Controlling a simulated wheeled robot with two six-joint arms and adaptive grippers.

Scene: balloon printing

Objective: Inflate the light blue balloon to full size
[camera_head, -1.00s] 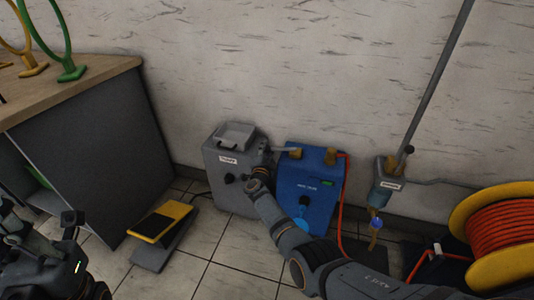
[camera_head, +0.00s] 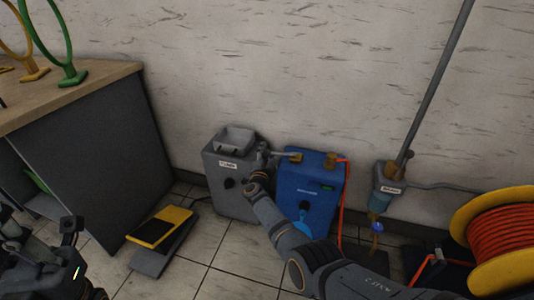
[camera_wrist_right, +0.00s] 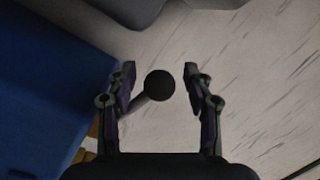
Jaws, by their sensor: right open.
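The light blue balloon (camera_head: 303,229) appears to hang small and limp low on the front of the blue pump machine (camera_head: 311,185), partly hidden by my right arm. On the machine's top left is a brass fitting (camera_head: 295,157). My right gripper (camera_head: 267,154) is raised between the grey machine and this fitting. In the right wrist view the gripper (camera_wrist_right: 159,86) is open, with a black ball knob (camera_wrist_right: 160,85) on a grey stem between its fingers. I cannot tell whether they touch. My left gripper (camera_head: 72,235) is at the lower left, partly cut off.
A grey machine (camera_head: 236,205) stands left of the pump against the wall. A yellow and black pedal (camera_head: 162,228) is on the tiled floor. A desk (camera_head: 90,120) is at left. A wall pipe with a valve (camera_head: 388,178) and an orange hose reel (camera_head: 495,235) are at right.

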